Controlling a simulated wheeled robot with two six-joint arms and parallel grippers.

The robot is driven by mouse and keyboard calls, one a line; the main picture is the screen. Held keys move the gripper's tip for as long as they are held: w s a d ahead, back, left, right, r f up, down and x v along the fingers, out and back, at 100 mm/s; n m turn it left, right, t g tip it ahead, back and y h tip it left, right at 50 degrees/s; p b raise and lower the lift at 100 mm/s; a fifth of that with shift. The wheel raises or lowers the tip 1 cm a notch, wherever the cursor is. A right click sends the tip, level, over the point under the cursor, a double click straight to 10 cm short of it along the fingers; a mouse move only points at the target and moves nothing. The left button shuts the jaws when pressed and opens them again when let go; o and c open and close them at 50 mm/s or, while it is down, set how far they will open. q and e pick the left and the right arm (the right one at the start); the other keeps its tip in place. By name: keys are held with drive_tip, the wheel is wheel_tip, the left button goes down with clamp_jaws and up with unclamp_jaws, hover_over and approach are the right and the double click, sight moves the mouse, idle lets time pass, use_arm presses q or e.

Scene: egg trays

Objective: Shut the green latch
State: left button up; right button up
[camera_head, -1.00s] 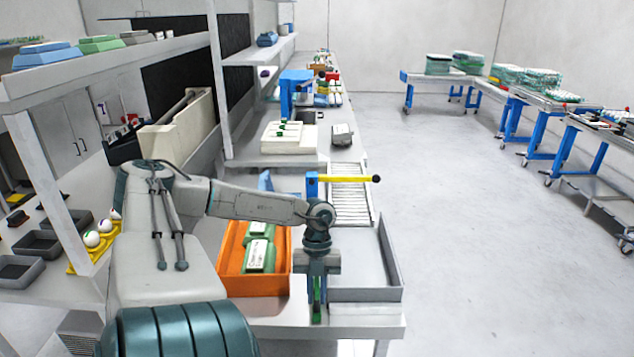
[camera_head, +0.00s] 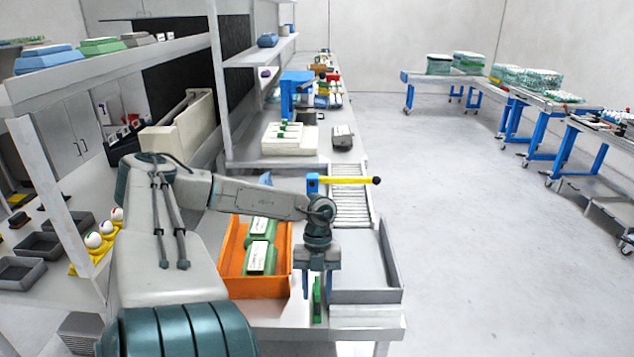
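A narrow upright green piece (camera_head: 317,299), which looks like the green latch, stands at the front of the bench, beside the grey tray's left wall. My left gripper (camera_head: 318,287) points down over it. Its fingers look spread apart, one on each side of the green piece, with no clear contact. The gripper hides the upper part of the green piece and whatever it is fixed to. My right gripper is not in view.
An orange bin (camera_head: 255,286) with green-and-white cartons (camera_head: 260,258) stands left of the gripper. A grey tray (camera_head: 366,296) is close on the right. Behind are a yellow bar (camera_head: 345,180) on a blue block and a roller track (camera_head: 350,205).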

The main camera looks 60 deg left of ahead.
use_arm(q)
drive_tip(key=p+v, duration=0.3)
drive_tip(key=v, duration=0.5)
drive_tip(key=shift+s+r+p, duration=0.1)
drive_tip(key=shift+r+p, duration=0.05)
drive_tip(key=shift+p, duration=0.25)
drive_tip(key=shift+a+r, duration=0.15)
drive_tip(key=shift+r, duration=0.2)
